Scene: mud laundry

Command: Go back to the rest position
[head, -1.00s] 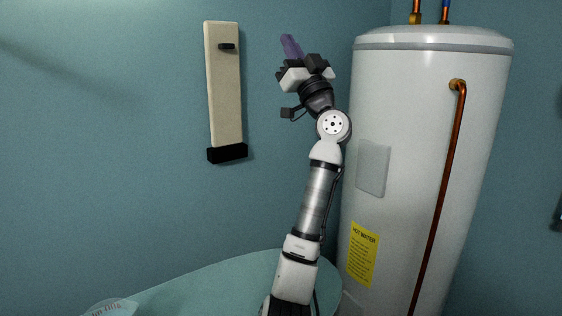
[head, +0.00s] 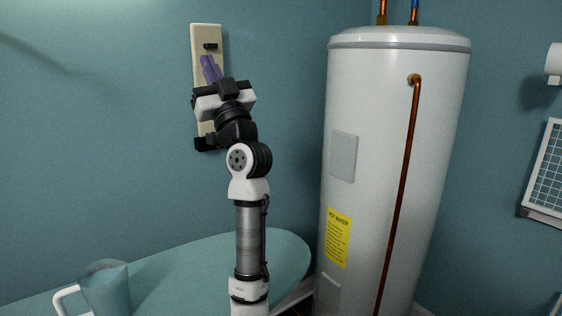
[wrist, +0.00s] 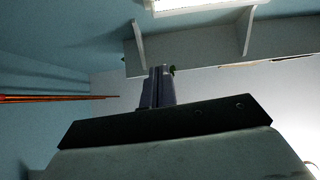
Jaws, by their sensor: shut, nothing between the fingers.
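My gripper (head: 211,70) is raised in the head view, in front of the beige wall panel. Its purple fingers point up and are together, with nothing held. In the wrist view the fingers (wrist: 158,88) show as a narrow closed pair in the middle, pointing toward a shelf and the upper wall. My arm rises from the bottom of the head view, over the ironing-board-like teal surface. The gripper is apart from the water heater, which stands to its right.
The white water heater (head: 390,150) stands on the right with a copper pipe (head: 405,170). The beige panel (head: 206,42) hangs on the wall. A clear jug (head: 107,290) stands on the teal surface (head: 200,262). A shelf (wrist: 195,45) shows in the wrist view.

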